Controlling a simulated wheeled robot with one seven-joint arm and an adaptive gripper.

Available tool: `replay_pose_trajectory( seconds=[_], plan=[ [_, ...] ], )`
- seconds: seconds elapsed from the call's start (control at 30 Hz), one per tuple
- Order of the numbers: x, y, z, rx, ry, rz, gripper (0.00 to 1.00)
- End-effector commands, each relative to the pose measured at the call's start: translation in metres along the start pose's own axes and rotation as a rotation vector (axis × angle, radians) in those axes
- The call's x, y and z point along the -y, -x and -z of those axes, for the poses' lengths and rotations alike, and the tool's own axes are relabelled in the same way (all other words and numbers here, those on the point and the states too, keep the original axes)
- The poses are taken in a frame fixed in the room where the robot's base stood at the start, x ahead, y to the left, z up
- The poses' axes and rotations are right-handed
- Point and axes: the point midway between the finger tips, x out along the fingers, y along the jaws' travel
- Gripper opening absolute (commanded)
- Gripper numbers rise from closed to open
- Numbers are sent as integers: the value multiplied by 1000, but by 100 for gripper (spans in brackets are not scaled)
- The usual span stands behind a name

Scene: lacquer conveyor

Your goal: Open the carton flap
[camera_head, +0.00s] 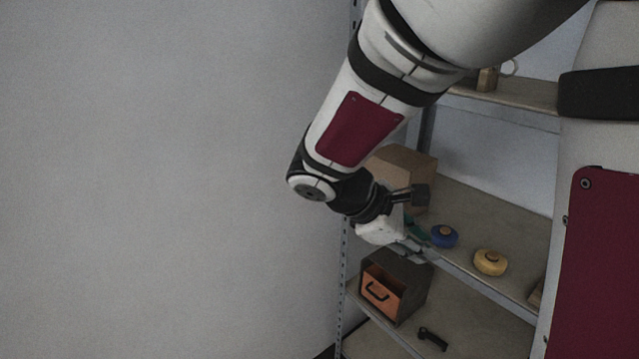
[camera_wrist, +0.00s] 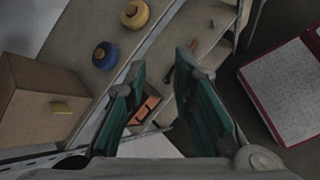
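The brown carton (camera_head: 410,168) stands on the middle shelf, partly hidden behind my wrist. In the wrist view the carton (camera_wrist: 28,112) is at the left, with a small yellow tab (camera_wrist: 61,107) on the face turned toward the camera. That face looks closed. My gripper (camera_wrist: 160,72) has its two green-padded fingers spread apart with nothing between them, to the right of the carton and apart from it. In the head view my gripper (camera_head: 415,247) is at the shelf's front edge, and its fingers are small and hard to make out.
A blue round object (camera_head: 444,236) and a yellow one (camera_head: 490,262) sit on the middle shelf (camera_head: 480,210) to the right of the carton. Below, a dark box with an orange front (camera_head: 383,294) and a black handle-like piece (camera_head: 432,338) sit on the lower shelf. The left side shows bare wall.

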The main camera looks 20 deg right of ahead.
Motion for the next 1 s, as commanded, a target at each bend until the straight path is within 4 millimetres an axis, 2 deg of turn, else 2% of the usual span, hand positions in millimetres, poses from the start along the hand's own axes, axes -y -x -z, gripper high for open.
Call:
replay_pose_trajectory(
  seconds=[0.03, 0.1, 0.3, 0.5, 0.6, 0.73, 1.0],
  plan=[
    [-12, -8, 20, 68, 88, -57, 23],
    [-29, -12, 39, 157, 200, -141, 23],
    [-72, -10, 101, 397, 483, -385, 23],
    [-93, 2, 147, 550, 651, -554, 23],
    [-97, 5, 157, 585, 685, -591, 23],
    [-103, 3, 159, 598, 697, -606, 23],
    [-132, -27, 145, 597, 694, -601, 23]
  ],
)
